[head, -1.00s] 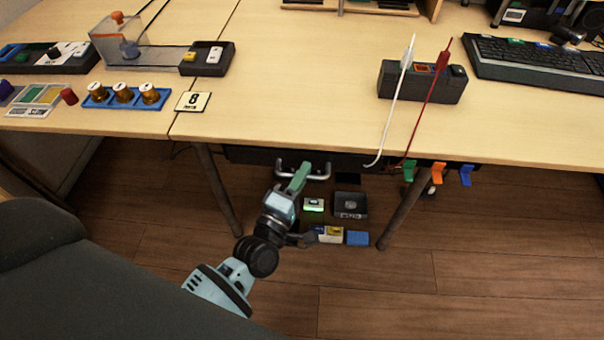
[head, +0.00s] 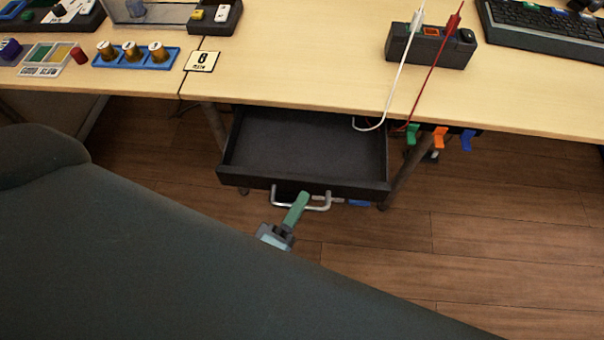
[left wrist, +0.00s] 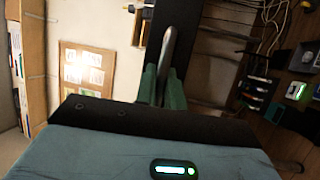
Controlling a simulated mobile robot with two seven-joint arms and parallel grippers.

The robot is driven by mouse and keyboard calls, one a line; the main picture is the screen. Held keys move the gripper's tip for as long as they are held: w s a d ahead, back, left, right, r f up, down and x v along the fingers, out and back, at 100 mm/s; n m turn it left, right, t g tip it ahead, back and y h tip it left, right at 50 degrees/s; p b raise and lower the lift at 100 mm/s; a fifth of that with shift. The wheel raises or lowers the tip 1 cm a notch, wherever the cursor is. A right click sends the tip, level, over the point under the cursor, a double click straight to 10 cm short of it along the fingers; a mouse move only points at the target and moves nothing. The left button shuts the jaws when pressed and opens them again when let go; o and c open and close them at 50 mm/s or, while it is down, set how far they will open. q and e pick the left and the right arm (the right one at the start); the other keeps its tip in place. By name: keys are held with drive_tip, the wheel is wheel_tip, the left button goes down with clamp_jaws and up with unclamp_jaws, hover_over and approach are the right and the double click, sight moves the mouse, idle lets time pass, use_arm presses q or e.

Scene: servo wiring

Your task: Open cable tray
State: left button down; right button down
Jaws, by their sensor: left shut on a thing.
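The cable tray (head: 300,145) is a black, shallow drawer under the table's front edge. It is pulled out and looks empty inside. Its silver bar handle (head: 318,208) is on the front face. My left gripper (head: 302,197) has green fingers and is at the handle, shut on it. In the left wrist view the fingers (left wrist: 162,85) close around the grey handle bar (left wrist: 168,50). My right gripper is not in view.
The wooden table (head: 330,60) is above the tray. A white cable (head: 402,75) and a red cable (head: 433,80) hang over its edge from a black box (head: 430,50). Green, orange and blue clips (head: 440,137) hang right of the tray. Table legs flank the tray.

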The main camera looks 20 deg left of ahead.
use_arm(q)
drive_tip(key=shift+s+d, duration=0.2)
drive_tip(key=shift+s, duration=0.7)
drive_tip(key=c, duration=1.5)
unclamp_jaws()
drive_tip(key=d+v, duration=0.1)
drive_tip(key=v, duration=0.6)
drive_tip(key=shift+s+a+b, duration=0.3)
drive_tip(key=shift+s+a, duration=0.1)
drive_tip(key=shift+a, duration=0.15)
drive_tip(key=shift+f, duration=0.1)
